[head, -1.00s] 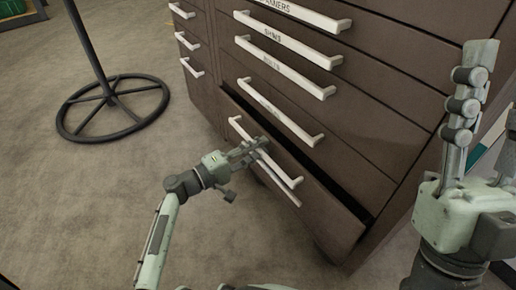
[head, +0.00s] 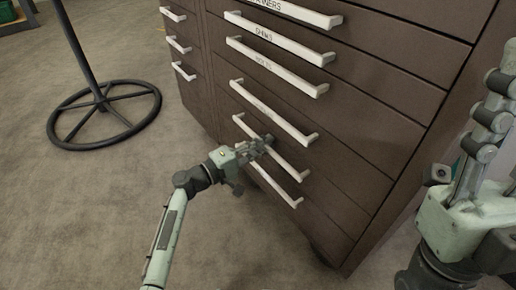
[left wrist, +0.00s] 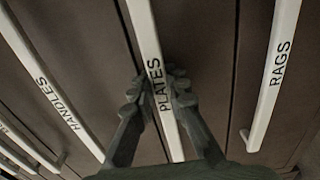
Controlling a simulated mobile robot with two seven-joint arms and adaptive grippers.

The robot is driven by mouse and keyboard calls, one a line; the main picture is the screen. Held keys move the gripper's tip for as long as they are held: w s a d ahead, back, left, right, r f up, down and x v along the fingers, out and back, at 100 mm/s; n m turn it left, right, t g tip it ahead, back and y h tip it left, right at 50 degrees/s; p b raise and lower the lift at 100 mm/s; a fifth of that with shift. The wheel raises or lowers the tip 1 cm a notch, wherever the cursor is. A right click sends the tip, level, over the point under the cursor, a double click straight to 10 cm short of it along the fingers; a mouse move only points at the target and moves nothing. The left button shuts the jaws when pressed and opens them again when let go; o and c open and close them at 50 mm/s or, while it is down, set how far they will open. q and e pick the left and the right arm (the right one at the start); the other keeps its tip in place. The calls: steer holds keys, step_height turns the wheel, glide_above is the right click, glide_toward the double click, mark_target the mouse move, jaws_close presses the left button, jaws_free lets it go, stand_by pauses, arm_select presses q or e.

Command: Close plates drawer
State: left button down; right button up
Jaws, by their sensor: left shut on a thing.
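The plates drawer (head: 327,192) is low in the brown cabinet, and its front looks flush with its neighbours, with no clear gap above it. Its white handle (head: 291,163) reads PLATES in the left wrist view (left wrist: 151,60). My left gripper (head: 266,146) is shut on this handle, with one finger on each side of it in the left wrist view (left wrist: 160,92). The fingers hide part of the handle. My right gripper (head: 505,80) is raised at the right edge, partly cut off, away from the cabinet handles.
The HANDLES drawer handle (head: 275,112) is just above and the RAGS drawer handle (head: 278,188) just below. More drawers rise above. A dark stand with a round wheel-like base (head: 105,112) is on the floor at left. The carpet (head: 80,220) in front is clear.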

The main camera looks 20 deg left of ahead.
arm_select(q)
steer(key=c, duration=1.5)
jaws_free()
steer(key=shift+w+d, duration=0.15)
